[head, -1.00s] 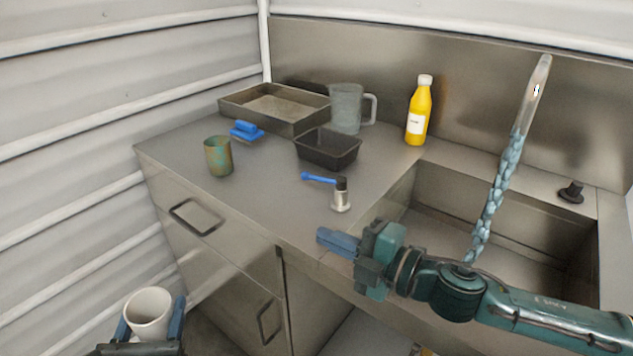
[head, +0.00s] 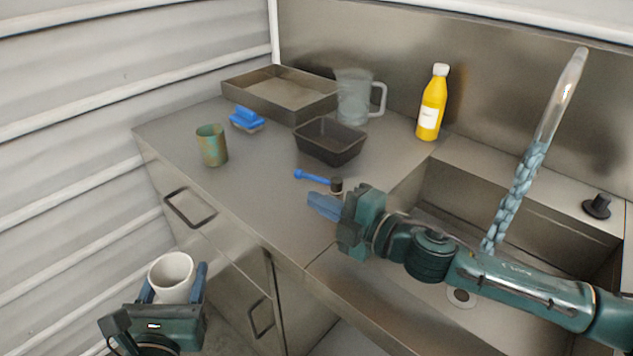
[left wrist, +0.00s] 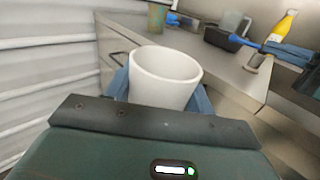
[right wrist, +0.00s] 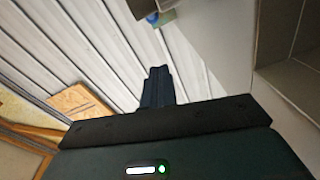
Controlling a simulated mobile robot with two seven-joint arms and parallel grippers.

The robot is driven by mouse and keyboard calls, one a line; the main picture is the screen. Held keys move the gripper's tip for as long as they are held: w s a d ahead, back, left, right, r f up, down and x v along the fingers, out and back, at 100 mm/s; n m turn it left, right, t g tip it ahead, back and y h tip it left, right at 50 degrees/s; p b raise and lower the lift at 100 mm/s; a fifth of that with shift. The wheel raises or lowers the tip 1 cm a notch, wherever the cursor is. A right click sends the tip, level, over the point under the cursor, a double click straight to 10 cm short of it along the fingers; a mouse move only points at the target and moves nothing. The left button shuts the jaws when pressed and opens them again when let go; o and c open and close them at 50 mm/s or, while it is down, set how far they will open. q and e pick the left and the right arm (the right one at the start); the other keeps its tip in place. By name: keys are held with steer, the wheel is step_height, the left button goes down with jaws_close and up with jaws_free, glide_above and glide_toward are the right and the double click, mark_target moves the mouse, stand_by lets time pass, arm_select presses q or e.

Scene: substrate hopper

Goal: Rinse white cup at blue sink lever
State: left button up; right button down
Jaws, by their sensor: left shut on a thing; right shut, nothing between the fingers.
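The white cup (head: 171,280) is upright in my left gripper (head: 174,284), whose blue fingers are shut on its sides. It is held in front of the counter, below its top, at the lower left. The cup's open rim fills the middle of the left wrist view (left wrist: 166,72). The blue sink lever (head: 312,177) points left from its small post, which is partly hidden behind my right gripper (head: 323,207). The right gripper is shut and empty, just in front of the lever, with no clear contact.
A green-brown cup (head: 212,146), blue sponge or brush (head: 245,119), black bin (head: 330,141), metal tray (head: 280,92), clear jug (head: 354,97) and yellow bottle (head: 432,103) stand on the counter. My right arm crosses over the sink's front. The counter's front left is clear.

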mark_target(317, 179)
arm_select(q)
steer(key=shift+r, duration=0.15)
arm_select(e)
steer(key=x, duration=0.4)
steer(key=shift+r, duration=0.1)
arm_select(q)
steer(key=shift+f, duration=0.2)
arm_select(e)
steer(key=shift+w+d+f, duration=0.2)
steer(key=shift+w+d, duration=0.15)
steer(key=shift+w, duration=0.2)
steer(key=shift+w+d+f, duration=0.2)
steer(key=shift+w+d, duration=0.2)
steer(key=shift+w, duration=0.1)
steer(key=shift+w+d+f, duration=0.1)
steer(key=shift+w+d, duration=0.25)
steer(key=shift+w, duration=0.25)
